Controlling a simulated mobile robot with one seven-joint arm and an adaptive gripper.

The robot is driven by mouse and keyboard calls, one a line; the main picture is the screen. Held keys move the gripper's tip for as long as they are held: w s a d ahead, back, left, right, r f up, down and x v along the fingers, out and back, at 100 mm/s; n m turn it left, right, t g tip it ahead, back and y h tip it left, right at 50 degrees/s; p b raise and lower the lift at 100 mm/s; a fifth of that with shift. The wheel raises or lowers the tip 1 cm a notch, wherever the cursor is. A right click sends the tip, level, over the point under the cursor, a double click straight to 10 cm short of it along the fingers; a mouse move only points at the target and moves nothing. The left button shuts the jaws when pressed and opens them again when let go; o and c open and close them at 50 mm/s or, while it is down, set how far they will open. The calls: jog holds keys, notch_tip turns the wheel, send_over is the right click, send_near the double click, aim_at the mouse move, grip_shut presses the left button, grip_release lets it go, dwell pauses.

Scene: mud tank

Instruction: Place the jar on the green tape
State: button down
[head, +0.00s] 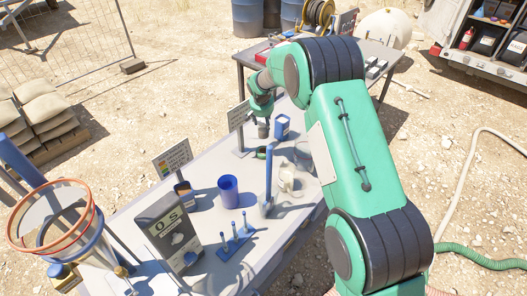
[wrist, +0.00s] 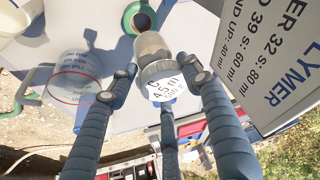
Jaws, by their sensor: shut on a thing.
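My gripper (head: 262,112) is shut on the jar (head: 263,130), with its blue fingers (wrist: 165,85) around the lid. In the wrist view the jar (wrist: 152,47) has a greyish-brown body and a pale lid with dark printed writing. The jar looks upright and held above the grey table. The green tape (head: 261,153) is a ring lying on the table just below the jar in the head view. It also shows in the wrist view (wrist: 128,18), beside the jar's far end and partly hidden by it. The exact gap between them cannot be told.
A sign (head: 238,118) stands close left of the jar. A blue and white box (head: 282,125) and a clear beaker (head: 304,152) are to the right. A white jug (head: 289,179), a blue cup (head: 228,188) and a blue stand (head: 268,180) are nearer.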

aim_at(264, 138)
jog(key=shift+w, duration=0.1)
dwell(0.3)
jog(key=shift+f, duration=3.05)
jog(key=shift+f+b, duration=0.35)
jog(key=shift+f, duration=1.55)
jog(key=c, duration=0.8)
grip_release()
jog(key=shift+f, duration=0.15)
